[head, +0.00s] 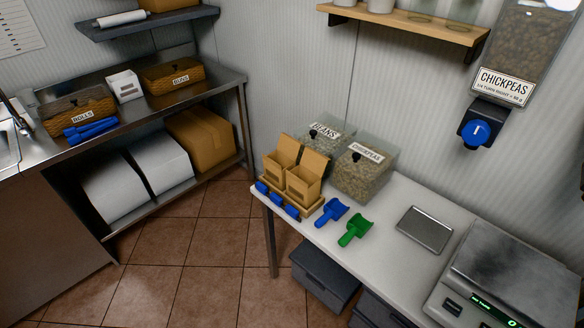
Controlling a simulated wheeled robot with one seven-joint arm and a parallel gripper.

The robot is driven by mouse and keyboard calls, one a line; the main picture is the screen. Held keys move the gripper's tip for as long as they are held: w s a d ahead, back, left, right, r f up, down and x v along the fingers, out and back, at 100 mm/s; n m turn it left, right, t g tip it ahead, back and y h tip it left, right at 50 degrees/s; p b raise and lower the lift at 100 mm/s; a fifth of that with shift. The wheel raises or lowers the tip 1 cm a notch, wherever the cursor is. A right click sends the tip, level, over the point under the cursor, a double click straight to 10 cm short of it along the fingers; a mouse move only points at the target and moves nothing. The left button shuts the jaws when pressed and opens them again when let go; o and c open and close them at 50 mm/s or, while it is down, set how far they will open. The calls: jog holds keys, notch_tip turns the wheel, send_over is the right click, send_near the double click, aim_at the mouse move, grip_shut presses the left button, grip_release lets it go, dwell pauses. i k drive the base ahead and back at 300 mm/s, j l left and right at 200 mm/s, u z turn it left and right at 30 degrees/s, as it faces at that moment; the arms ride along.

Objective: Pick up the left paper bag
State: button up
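Two open brown paper bags stand upright side by side in a light wooden holder (308,211) at the left end of the white table. Several small blue pieces (277,198) sit along the holder's front edge. My gripper is not in view.
Bins of beans (326,135) and chickpeas (364,174) stand close behind the bags. A blue scoop (331,212), a green scoop (354,228), a grey metal plate (425,229) and a scale (510,262) lie to the right. A chickpea dispenser (510,60) hangs above. Floor at left front is clear.

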aim_at(279, 171)
jog(key=i+u, duration=0.1)
jog(key=u, duration=0.3)
jog(key=i+u, duration=0.15)
jog(key=u, duration=0.25)
jog(key=i+l+u, duration=0.2)
jog(key=i, duration=0.4)
jog(key=i+l+u, duration=0.25)
jog(key=i+l, duration=0.25)
jog(key=i, duration=0.1)
